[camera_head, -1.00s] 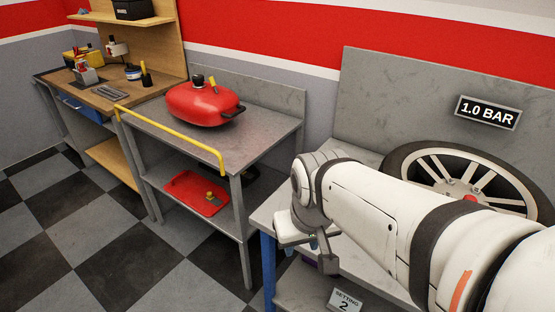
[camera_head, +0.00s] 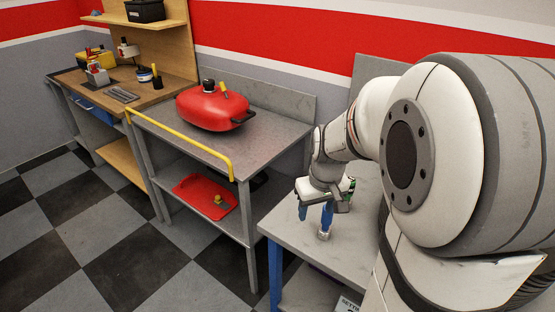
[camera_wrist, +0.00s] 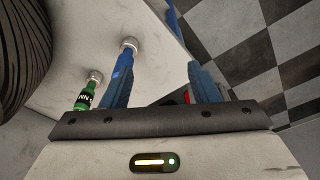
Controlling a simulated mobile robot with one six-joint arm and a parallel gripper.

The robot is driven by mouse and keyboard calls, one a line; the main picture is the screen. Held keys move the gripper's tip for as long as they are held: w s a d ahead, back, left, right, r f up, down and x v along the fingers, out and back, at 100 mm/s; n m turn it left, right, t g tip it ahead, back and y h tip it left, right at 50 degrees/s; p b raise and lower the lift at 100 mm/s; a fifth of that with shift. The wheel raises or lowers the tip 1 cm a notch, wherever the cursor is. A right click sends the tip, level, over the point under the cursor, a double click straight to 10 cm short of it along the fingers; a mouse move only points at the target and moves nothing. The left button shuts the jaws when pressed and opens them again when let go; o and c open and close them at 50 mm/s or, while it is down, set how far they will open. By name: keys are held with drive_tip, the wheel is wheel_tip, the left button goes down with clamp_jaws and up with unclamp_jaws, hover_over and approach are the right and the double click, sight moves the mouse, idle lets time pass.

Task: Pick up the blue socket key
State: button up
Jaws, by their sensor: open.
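The blue socket key (camera_wrist: 124,60) stands on the grey table with its silver socket down, at upper left in the wrist view. In the head view its silver socket (camera_head: 323,235) shows below my gripper (camera_head: 315,215). My gripper (camera_wrist: 160,72) is open, with nothing held between its blue fingers. The key lines up with my left finger in the wrist view and is partly hidden behind it. I cannot tell whether they touch. A green socket key (camera_wrist: 85,97) with a dark label stands farther left, its silver socket also on the table.
The grey table (camera_head: 300,242) has bare surface around the keys, and its edge is close by. A black tyre (camera_wrist: 22,55) is at left in the wrist view. A trolley with a red tank (camera_head: 208,108) and a yellow rail (camera_head: 185,143) stands to the left.

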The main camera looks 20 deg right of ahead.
hover_over(327, 218)
drive_tip(key=f, duration=0.6)
drive_tip(key=shift+w+d+p, duration=0.1)
drive_tip(key=shift+d+p, duration=0.15)
drive_tip(key=shift+p, duration=0.15)
drive_tip(key=shift+w+d+f+p, duration=0.1)
drive_tip(key=shift+w+f+p, duration=0.15)
drive_tip(key=shift+f, duration=1.05)
drive_tip(key=shift+w+a+f+p, duration=0.1)
drive_tip(key=shift+w+f, duration=0.1)
drive_tip(key=shift+f, duration=1.05)
drive_tip(key=shift+w+d+f+p, duration=0.1)
drive_tip(key=shift+w+f+p, duration=0.15)
drive_tip(key=shift+f, duration=1.05)
drive_tip(key=shift+c, duration=0.3)
drive_tip(key=c, duration=1.1)
drive_tip(key=shift+r, duration=0.1)
